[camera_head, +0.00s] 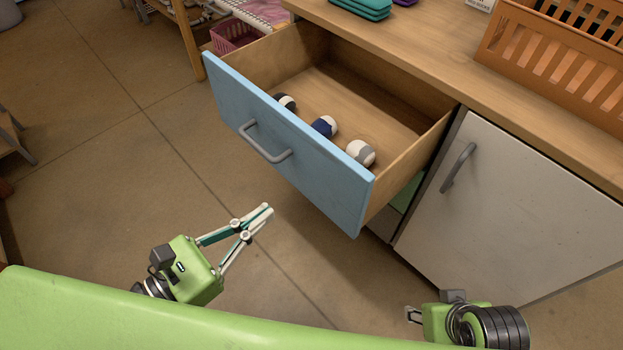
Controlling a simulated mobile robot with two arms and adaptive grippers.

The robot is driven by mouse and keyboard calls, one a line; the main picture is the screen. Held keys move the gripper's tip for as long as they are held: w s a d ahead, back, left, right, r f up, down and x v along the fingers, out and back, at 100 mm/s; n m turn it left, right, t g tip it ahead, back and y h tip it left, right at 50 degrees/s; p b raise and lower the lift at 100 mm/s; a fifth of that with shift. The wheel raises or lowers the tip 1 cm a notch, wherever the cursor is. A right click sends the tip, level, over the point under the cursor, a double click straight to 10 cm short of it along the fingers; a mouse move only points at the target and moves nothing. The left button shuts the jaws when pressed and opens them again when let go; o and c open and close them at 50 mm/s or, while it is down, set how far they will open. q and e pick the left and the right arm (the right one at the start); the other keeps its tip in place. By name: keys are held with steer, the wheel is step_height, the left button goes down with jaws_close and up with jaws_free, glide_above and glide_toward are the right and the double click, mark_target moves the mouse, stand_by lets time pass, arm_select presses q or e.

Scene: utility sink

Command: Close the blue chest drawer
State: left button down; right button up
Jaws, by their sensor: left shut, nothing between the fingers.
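The blue chest drawer (225,92) is pulled well out of the wooden cabinet. Its blue front panel has a grey bar handle (264,147). Inside lie three rolled balls, one dark and white (286,102), one navy and white (324,126), one grey and white (361,152). My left gripper (266,211) is shut and empty, in front of the drawer and apart from it, below the handle in the picture. My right gripper (412,314) shows only in part at the bottom right, near the grey door; its fingers are mostly hidden.
A grey cabinet door (510,215) with a bar handle is right of the drawer. On the wooden counter (420,70) stand an orange basket (570,75) and folded teal cloths (362,8). A pink basket (232,36) is behind the drawer's left side.

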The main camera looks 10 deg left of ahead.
mark_target(321, 171)
arm_select(q)
steer(key=p+x, duration=0.4)
steer(key=x, duration=0.6)
steer(key=shift+w+d, duration=0.2)
steer(key=shift+w, duration=0.1)
steer(key=shift+w+d, duration=0.35)
arm_select(e)
steer(key=s+f+x, duration=0.1)
steer(key=s+x, duration=0.2)
steer(key=x, duration=0.9)
steer(key=shift+f+g, duration=0.2)
steer(key=shift+g, duration=0.2)
arm_select(q)
steer(key=shift+w+d, duration=0.1)
steer(key=shift+w, duration=0.05)
arm_select(e)
steer(key=shift+w+a, duration=0.1)
steer(key=shift+w, duration=0.05)
